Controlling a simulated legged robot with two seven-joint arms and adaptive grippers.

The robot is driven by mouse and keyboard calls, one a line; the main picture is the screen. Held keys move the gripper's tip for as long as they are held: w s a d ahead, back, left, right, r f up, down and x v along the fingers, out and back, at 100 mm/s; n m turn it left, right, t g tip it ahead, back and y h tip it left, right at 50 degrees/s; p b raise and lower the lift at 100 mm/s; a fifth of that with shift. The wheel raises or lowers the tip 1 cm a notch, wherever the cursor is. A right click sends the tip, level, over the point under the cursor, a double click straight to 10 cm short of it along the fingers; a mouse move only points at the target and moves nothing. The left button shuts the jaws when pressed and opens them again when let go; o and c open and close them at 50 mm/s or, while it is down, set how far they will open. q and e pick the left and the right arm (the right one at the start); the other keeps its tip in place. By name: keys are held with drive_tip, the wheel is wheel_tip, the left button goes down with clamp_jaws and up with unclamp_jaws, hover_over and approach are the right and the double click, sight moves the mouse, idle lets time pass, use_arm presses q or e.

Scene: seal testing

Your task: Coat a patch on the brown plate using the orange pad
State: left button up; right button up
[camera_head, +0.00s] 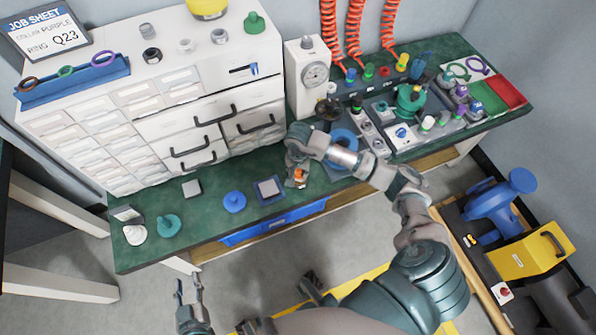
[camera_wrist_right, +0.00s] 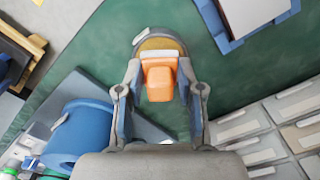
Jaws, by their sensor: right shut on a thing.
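My right gripper (camera_head: 298,177) is shut on the orange pad (camera_wrist_right: 159,80), above the green bench top near its front edge. In the right wrist view the pad sits between both fingers (camera_wrist_right: 160,95). A brownish patch with a grey rounded rim (camera_wrist_right: 160,43) shows just beyond the pad; I cannot tell whether it is the brown plate or whether the pad touches it. A pale square plate in a blue frame (camera_head: 268,188) lies left of my right gripper, and its corner shows in the wrist view (camera_wrist_right: 255,14). My left gripper (camera_head: 189,287) is open and empty, low in front of the bench.
A blue round knob (camera_head: 235,201), a small grey square (camera_head: 192,188) and a green knob (camera_head: 168,225) lie to the left. The white drawer cabinet (camera_head: 200,128) stands behind.

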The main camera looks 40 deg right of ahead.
sight(298, 171)
use_arm(q)
drive_tip(key=shift+s+f+b, duration=0.15)
drive_tip(key=shift+f+b, duration=0.25)
drive_tip(key=shift+f, duration=0.15)
use_arm(e)
drive_tip(key=shift+s+f, duration=0.1)
drive_tip(key=shift+f, duration=0.45)
idle(1.1)
use_arm(q)
drive_tip(key=shift+r, duration=0.15)
use_arm(e)
drive_tip(key=shift+r, duration=0.15)
drive_tip(key=shift+r+p, duration=1.9)
drive_tip(key=shift+r, duration=1.6)
use_arm(q)
drive_tip(key=r, duration=0.5)
drive_tip(key=shift+w, duration=0.25)
